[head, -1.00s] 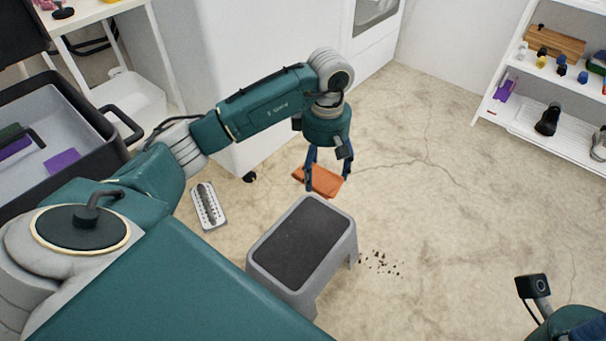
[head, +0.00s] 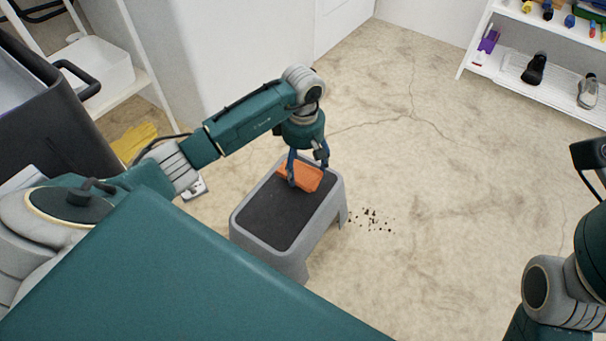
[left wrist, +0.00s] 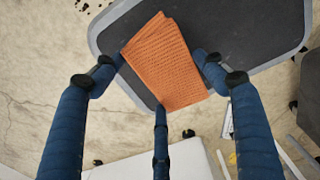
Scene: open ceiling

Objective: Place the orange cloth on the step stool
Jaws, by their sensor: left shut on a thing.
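The orange cloth (head: 303,176) is folded and held by my left gripper (head: 307,178), over the far end of the step stool. The step stool (head: 270,217) is grey with a dark top and stands on the floor. In the left wrist view the cloth (left wrist: 168,62) lies between the blue fingers of my left gripper (left wrist: 160,75), with the stool's dark top (left wrist: 255,30) behind it. I cannot tell whether the cloth touches the top. The fingers hide part of the cloth in the head view. My right arm shows at the right edge, but its gripper is not visible.
Dark crumbs (head: 372,220) lie on the floor right of the stool. A white shelf (head: 500,75) with shoes stands at the back right. A dark bin (head: 55,125) and a yellow cloth-like item (head: 135,141) are at the left. The floor right of the stool is mostly clear.

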